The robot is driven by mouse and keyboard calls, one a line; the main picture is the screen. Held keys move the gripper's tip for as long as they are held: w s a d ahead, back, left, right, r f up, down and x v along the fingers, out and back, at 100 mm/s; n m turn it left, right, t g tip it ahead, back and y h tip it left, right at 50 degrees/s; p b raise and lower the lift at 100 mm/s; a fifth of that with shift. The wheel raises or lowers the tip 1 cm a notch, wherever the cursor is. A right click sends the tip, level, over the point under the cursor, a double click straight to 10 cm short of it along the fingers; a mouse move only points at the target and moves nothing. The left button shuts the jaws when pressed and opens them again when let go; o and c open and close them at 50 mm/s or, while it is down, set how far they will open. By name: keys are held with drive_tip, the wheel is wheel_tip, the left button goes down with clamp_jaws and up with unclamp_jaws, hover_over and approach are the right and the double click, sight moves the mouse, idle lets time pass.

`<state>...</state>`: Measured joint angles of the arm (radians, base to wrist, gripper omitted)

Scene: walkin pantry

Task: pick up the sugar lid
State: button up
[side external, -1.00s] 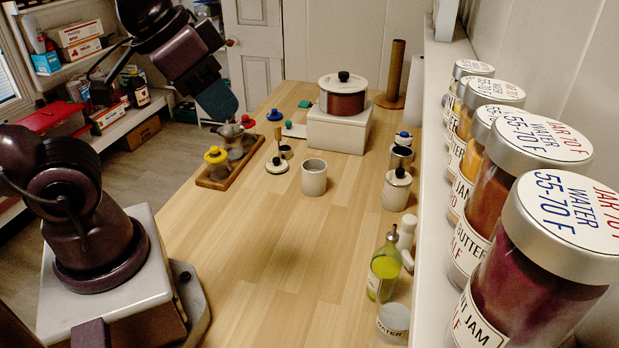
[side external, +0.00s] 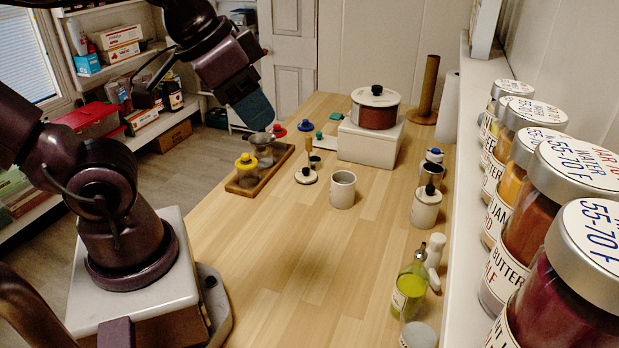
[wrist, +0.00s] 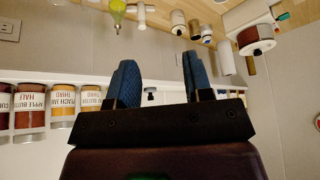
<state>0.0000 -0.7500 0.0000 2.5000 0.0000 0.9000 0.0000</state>
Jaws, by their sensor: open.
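A round cream lid with a dark knob (side external: 306,177) lies on the wooden counter, left of an open pale cup-like jar (side external: 343,190). I take this to be the sugar lid, but no label is readable. A similar dark-knobbed lid (side external: 429,190) sits on a pale canister (side external: 426,211) at the right. My gripper (side external: 257,112) is up over the far left side of the counter, apart from the lid. In the wrist view its two blue fingers (wrist: 160,80) stand wide apart with nothing between them. I cannot pick out the loose lid there.
A pot (side external: 376,110) stands on a white block (side external: 371,142) behind. An oil bottle (side external: 410,287) stands front right. Labelled jars (side external: 567,185) line the right shelf. The middle front counter is clear.

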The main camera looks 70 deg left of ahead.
idle(0.3)
drive_tip(key=o, duration=0.9)
drive_tip(key=n+g+y, duration=0.3)
drive_tip(key=n+y, duration=0.1)
drive_tip(key=n, duration=0.8)
approach(306, 169)
drive_tip(key=x, duration=0.4)
drive_tip(key=shift+w+a, duration=0.15)
drive_tip(key=shift+w, duration=0.15)
drive_tip(key=shift+s+x, duration=0.15)
drive_tip(key=shift+x, duration=1.4)
drive_tip(key=shift+s+x, duration=0.1)
drive_tip(key=shift+x, duration=1.45)
